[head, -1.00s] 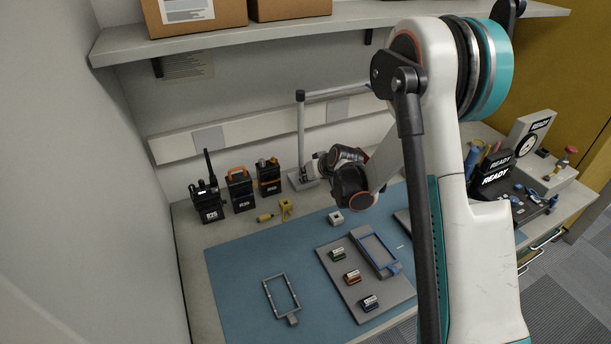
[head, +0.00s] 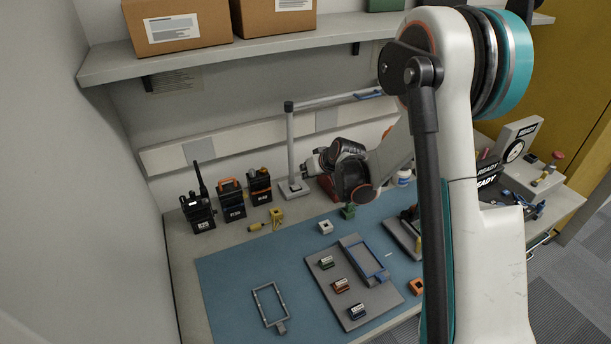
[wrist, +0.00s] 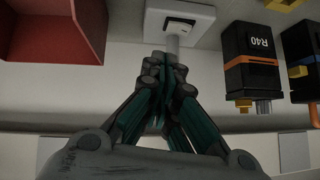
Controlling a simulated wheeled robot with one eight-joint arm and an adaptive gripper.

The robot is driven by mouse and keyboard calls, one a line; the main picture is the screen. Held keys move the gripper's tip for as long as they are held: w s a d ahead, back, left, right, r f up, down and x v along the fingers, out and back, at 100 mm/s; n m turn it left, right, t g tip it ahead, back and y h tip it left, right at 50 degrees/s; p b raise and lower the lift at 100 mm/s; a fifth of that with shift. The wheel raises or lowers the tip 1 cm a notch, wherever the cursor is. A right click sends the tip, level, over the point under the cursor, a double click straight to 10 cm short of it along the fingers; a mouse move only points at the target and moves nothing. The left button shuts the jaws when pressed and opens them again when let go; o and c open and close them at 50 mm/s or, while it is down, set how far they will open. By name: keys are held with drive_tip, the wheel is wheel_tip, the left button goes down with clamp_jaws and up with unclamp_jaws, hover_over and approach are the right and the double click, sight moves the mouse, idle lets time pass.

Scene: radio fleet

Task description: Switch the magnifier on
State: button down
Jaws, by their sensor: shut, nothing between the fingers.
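The magnifier is a grey stand with an upright post (head: 291,145), a long arm (head: 335,102) reaching right, and a flat base (head: 296,188) at the back of the bench. In the wrist view its pale base (wrist: 153,20) carries a dark rocker switch in a white surround (wrist: 180,25). Which way the switch is tipped I cannot tell. My gripper (head: 307,168) is just right of the post and above the base. In the wrist view my gripper (wrist: 165,62) is shut and empty, its tips in line with the post. Contact is unclear.
Several radios, including the R40 radio (wrist: 250,58), stand left of the magnifier. A red bin (wrist: 55,30) is close on the other side. A shelf (head: 300,48) with boxes hangs above. A blue mat (head: 235,285) with small parts covers the bench front.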

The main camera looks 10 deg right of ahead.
drive_tip(key=p+v, duration=0.2)
drive_tip(key=v, duration=0.6)
drive_tip(key=shift+d, duration=0.3)
